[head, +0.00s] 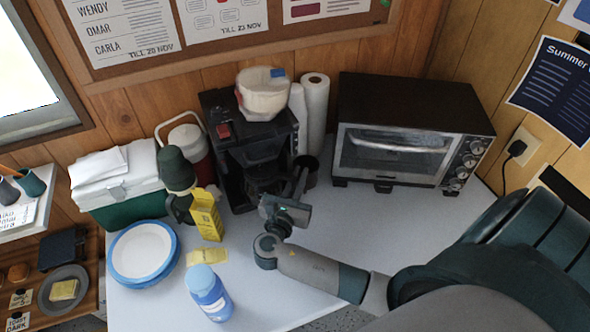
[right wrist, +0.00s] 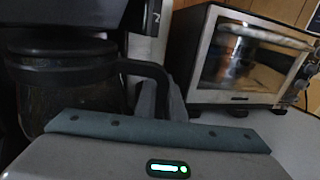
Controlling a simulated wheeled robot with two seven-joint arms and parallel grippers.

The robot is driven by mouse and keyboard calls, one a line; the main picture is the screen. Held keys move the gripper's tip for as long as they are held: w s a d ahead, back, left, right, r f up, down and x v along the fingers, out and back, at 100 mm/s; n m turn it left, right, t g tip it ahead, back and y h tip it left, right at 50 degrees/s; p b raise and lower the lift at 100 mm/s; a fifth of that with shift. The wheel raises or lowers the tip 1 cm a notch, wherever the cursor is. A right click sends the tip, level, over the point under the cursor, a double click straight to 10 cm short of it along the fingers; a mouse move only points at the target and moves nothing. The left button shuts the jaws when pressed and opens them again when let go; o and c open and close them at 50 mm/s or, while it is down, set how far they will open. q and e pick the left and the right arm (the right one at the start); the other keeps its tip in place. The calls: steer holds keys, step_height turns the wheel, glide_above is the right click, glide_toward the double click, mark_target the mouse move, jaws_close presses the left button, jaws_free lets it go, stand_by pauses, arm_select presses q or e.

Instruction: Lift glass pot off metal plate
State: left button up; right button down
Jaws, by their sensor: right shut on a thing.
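The glass pot (head: 262,183) is in the black coffee maker (head: 224,150), under its brewing head. In the right wrist view the pot (right wrist: 65,85) looks dark, with a black lid and a black handle (right wrist: 150,72) curving down to the right. My right gripper (head: 291,188) reaches in from the front right and is shut on the handle. The metal plate under the pot is hidden, so I cannot tell whether the pot touches it. My left gripper is out of view.
A toaster oven (head: 390,152) stands to the right, and a paper roll (head: 314,105) behind. A yellow carton (head: 206,214), dark green-capped flask (head: 176,170), blue-rimmed plates (head: 143,252) and blue bottle (head: 208,293) stand left. The white table (head: 410,235) is clear before the oven.

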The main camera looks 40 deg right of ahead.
steer(key=s+a+b, duration=0.2)
steer(key=s, duration=0.9)
steer(key=shift+s+a, duration=0.3)
steer(key=shift+a, duration=0.1)
steer(key=shift+s, duration=0.1)
steer(key=shift+r+p, duration=0.35)
steer(key=shift+p, duration=0.25)
stand_by(0.8)
stand_by(0.6)
steer(key=s+a+p, duration=0.3)
steer(key=s+p, duration=0.3)
steer(key=s, duration=0.8)
steer(key=shift+s+a+r, duration=0.2)
steer(key=shift+s+a, duration=0.05)
steer(key=shift+s, duration=0.05)
stand_by(1.2)
